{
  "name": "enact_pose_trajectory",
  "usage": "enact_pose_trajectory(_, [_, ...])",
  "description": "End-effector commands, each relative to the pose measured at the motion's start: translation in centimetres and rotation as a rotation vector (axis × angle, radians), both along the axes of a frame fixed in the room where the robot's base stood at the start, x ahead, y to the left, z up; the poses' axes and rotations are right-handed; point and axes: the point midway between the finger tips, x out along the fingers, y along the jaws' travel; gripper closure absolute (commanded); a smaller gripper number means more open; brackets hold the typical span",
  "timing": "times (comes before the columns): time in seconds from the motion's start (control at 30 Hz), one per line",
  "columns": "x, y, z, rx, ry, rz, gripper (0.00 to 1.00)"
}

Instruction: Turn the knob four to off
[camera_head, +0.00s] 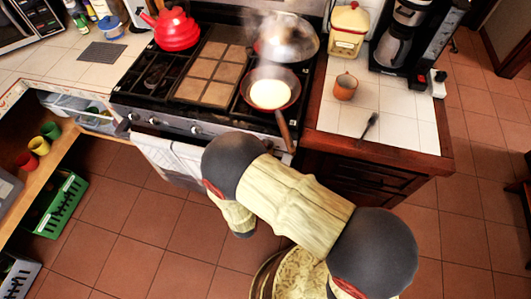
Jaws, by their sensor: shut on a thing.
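The stove (190,122) stands at the top centre, its control panel facing me. Several silver knobs show on the left of the panel, such as one knob (196,130) near a hanging towel (165,155). The panel's right part is partly hidden behind my arm and a pan handle. I cannot tell which knob is knob four or how it is turned. My arm crosses the lower middle, its dark joint in front of the panel's right half. My gripper itself is not visible.
A pan (271,90) with pale food steams on the front right burner, its handle (285,132) jutting past the stove's front edge. A steaming pan (287,40) sits behind it. A red kettle (172,28) stands back left. Right counter holds a cup (345,87).

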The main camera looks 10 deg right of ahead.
Motion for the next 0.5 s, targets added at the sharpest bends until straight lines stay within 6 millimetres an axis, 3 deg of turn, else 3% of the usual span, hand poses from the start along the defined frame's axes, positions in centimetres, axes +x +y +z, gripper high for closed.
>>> enact_pose_trajectory(0.5, [-0.04, -0.05, -0.09, 0.108, -0.038, 0.000, 0.90])
